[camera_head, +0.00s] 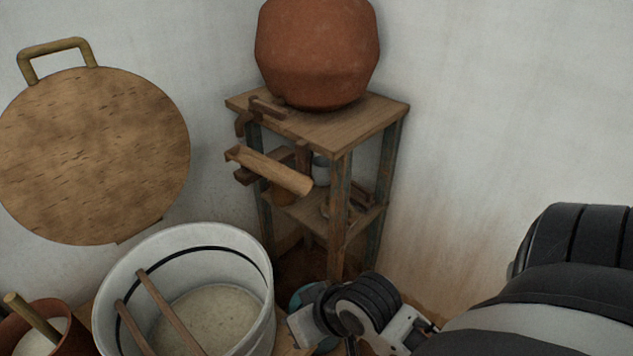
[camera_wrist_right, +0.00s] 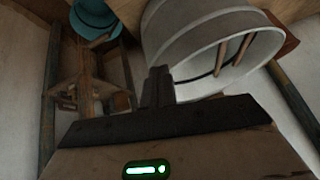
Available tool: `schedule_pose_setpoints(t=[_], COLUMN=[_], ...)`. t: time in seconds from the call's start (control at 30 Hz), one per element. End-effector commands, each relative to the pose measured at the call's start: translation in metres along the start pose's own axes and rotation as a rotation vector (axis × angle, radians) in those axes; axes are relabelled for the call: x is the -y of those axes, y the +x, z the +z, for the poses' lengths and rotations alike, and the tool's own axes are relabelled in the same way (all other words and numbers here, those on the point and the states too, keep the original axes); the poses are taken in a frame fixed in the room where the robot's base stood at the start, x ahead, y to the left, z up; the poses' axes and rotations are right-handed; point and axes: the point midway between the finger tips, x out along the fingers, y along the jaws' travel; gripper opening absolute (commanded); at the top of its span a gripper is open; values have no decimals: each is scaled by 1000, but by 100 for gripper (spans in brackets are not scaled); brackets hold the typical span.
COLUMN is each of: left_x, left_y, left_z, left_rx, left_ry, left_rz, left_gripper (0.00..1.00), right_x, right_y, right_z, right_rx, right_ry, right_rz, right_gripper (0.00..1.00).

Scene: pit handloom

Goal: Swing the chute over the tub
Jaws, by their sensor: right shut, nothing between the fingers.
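The chute (camera_head: 270,171), a short wooden trough, sticks out at the front of a wooden stand (camera_head: 340,125). It slopes down to the right, and its lower end is to the right of the tub and clear of the tub's opening. The pale grey tub (camera_head: 262,318) stands at lower left with whitish contents and two sticks in it. My right gripper shows in the right wrist view (camera_wrist_right: 158,86), shut and empty, with the tub's rim just beyond it. In the head view my right wrist is low, right of the tub, below the chute. My left gripper is out of view.
A large clay pot (camera_head: 318,50) sits on top of the stand. A round wooden lid (camera_head: 95,155) leans on the left wall. A brown pot (camera_head: 75,340) stands left of the tub. A teal vessel (camera_wrist_right: 92,20) is near the stand's foot.

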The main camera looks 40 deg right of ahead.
Motion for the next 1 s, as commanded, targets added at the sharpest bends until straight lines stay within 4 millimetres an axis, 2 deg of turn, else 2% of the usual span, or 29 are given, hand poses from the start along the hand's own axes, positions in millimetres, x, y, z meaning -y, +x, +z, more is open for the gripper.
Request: schedule_pose_setpoints(t=[0.03, 0.23, 0.37, 0.47, 0.6, 0.7, 0.8, 1.0], left_x=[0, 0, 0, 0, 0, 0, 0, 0], left_y=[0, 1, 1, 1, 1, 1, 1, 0], left_z=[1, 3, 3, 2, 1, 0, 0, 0], left_rx=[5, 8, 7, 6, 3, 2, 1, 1], left_ry=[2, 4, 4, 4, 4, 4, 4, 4], left_rz=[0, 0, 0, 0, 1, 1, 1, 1], left_gripper=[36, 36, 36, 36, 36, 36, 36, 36], right_x=[-6, -26, -49, -75, -124, -152, -167, -171], right_y=[3, 9, 5, -3, -25, -40, -48, -51], right_z=[-18, -73, -112, -143, -179, -190, -195, -195], right_rx=[-57, -268, -433, -583, -819, -944, -1011, -1030], right_ry=[93, 403, 631, 837, 1143, 1294, 1370, 1391], right_rz=[-17, -107, -188, -271, -414, -498, -545, -559], right_gripper=[0, 0, 0, 0, 0, 0, 0, 0])
